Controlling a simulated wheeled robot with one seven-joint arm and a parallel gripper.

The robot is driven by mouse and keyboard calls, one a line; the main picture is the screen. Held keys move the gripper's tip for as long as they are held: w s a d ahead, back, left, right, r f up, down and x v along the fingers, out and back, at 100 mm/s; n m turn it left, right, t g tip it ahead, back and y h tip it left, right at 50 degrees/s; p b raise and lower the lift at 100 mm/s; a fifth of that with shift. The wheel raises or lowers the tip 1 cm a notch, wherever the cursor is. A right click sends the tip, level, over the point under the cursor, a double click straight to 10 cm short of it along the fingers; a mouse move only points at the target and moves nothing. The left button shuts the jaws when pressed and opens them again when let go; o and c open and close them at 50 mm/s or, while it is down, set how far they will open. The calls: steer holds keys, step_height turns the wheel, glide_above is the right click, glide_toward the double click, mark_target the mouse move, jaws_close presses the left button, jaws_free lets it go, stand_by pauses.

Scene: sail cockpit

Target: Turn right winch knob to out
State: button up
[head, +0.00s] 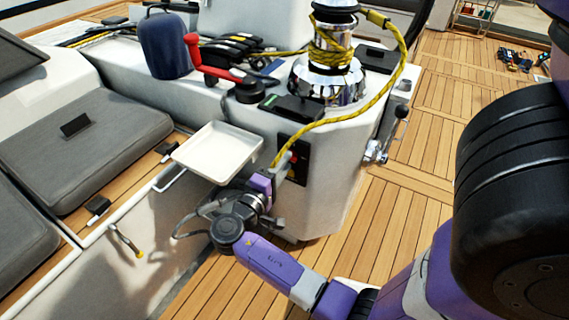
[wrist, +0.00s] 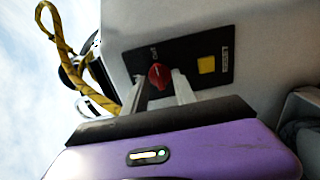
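The red winch knob (wrist: 159,76) sits on a black panel (wrist: 200,52) on the side of the white cockpit moulding. In the wrist view the fingers of my gripper (wrist: 158,83) stand on either side of the knob. They are apart, with a visible gap at least on the left, and whether either one touches the knob is unclear. A small white label above the knob is too blurred to read surely. In the head view the panel (head: 300,145) shows on the cabinet's face, with my gripper (head: 283,165) close in front and partly covering it.
A yellow square (wrist: 206,65) is on the panel. A yellow rope (head: 335,118) runs from the chrome winch (head: 330,75) down past the panel. A white tray (head: 217,150) juts out left of my gripper. Teak deck (head: 400,215) is clear at the right.

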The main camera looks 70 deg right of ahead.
steer(key=p+v, duration=0.1)
steer(key=v, duration=0.6)
steer(key=shift+a, duration=0.25)
